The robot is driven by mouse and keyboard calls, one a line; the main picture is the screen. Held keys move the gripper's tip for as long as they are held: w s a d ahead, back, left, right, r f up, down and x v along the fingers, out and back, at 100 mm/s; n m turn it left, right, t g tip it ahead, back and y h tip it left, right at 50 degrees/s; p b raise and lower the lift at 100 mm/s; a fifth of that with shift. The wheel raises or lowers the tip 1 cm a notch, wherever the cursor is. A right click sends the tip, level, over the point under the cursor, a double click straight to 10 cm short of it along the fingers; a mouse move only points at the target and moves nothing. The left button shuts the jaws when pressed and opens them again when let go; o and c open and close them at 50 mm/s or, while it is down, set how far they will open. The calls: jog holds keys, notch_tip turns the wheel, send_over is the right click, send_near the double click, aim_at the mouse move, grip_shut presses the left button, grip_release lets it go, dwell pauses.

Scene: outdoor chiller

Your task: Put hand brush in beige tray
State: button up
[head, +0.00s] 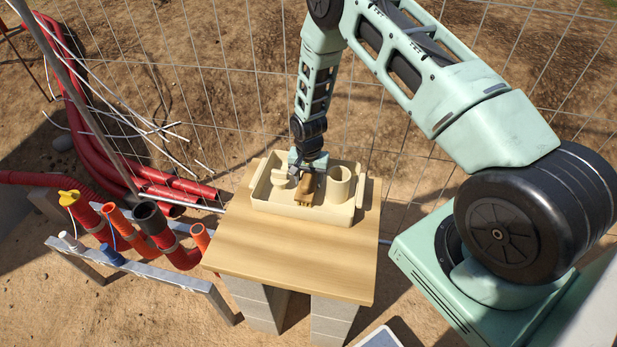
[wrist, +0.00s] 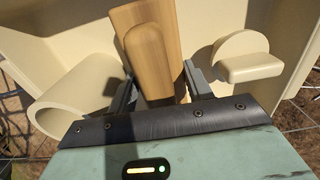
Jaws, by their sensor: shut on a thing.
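The beige tray (head: 318,214) stands on a wooden board, with a cup-like cylinder (head: 340,182) at its right and a small rounded beige piece (head: 281,178) at its left. The hand brush (head: 306,190) has a brown wooden body and is within the tray's outline between these two. My gripper (head: 308,168) reaches down over the tray from behind. In the wrist view my gripper (wrist: 160,88) is shut on the wooden hand brush (wrist: 150,55), a finger on each side. The tray wall (wrist: 215,18) shows behind it. I cannot tell whether the brush touches the tray floor.
The wooden board (head: 290,250) rests on grey blocks (head: 258,300), and its front part is clear. A wire fence (head: 230,90) stands close behind. Red and orange pipes (head: 160,230) stand at the left.

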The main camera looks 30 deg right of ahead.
jog(key=o, duration=1)
jog(key=shift+f, duration=0.1)
notch_tip(320, 180, up, 12)
jog(key=b, duration=0.3)
jog(key=s+a+r+n+y, duration=0.1)
jog(key=s+a+r+n, duration=0.65)
jog(key=a+r, duration=0.6)
jog(key=s+a+r+n, duration=0.2)
jog(key=s+n, duration=0.1)
jog(key=s, duration=0.4)
jog(key=s+a+r+n, duration=0.2)
jog(key=s+a+n, duration=0.1)
jog(key=s, duration=0.5)
jog(key=s+a+r+n, duration=0.2)
jog(key=s+r+n, duration=0.1)
jog(key=s, duration=0.5)
jog(key=shift+s+a, duration=0.15)
jog(key=shift+a, duration=0.25)
